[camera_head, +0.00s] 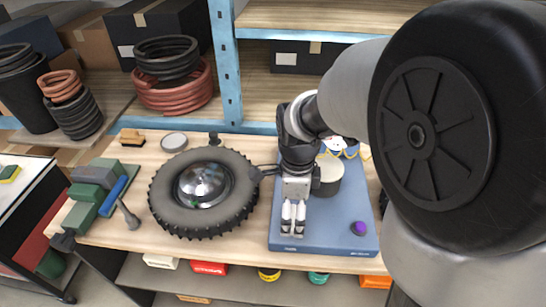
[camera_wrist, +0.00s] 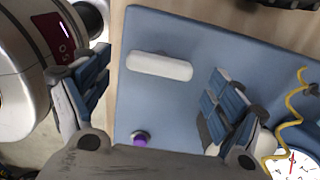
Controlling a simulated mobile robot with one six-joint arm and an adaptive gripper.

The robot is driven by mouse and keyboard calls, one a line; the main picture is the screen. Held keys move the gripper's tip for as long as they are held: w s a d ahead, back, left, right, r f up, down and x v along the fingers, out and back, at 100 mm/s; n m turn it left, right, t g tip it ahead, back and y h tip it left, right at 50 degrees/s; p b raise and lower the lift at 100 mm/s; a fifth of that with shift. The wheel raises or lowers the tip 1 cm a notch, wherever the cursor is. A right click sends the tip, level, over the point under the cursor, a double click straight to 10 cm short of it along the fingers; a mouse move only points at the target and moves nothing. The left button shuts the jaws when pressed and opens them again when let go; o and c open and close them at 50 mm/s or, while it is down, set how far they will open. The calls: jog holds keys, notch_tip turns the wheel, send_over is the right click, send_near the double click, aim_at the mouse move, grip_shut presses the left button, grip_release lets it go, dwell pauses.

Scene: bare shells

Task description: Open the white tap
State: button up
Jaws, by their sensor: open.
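The white tap (camera_wrist: 160,66) shows in the wrist view as a rounded white bar lying crosswise on a blue panel (camera_wrist: 185,25). My gripper (camera_wrist: 155,100) is open, with one finger on each side of the picture and nothing between the pads. The tap lies beyond the fingers, between them and toward the top of the picture; I see no contact. In the head view my gripper (camera_head: 293,222) points down over the left part of the blue panel (camera_head: 335,225). The tap cannot be made out there, and my gripper probably covers it.
A purple button (camera_head: 359,228) sits on the panel's right side. A pale round cylinder (camera_head: 328,172) stands close behind my gripper. A dial gauge (camera_wrist: 296,164) and yellow cord (camera_wrist: 291,108) are near the right finger. A black tyre (camera_head: 162,212) lies left of the panel.

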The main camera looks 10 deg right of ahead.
jog(key=shift+f, duration=1.05)
jog(key=shift+c, duration=0.6)
jog(key=c, duration=0.9)
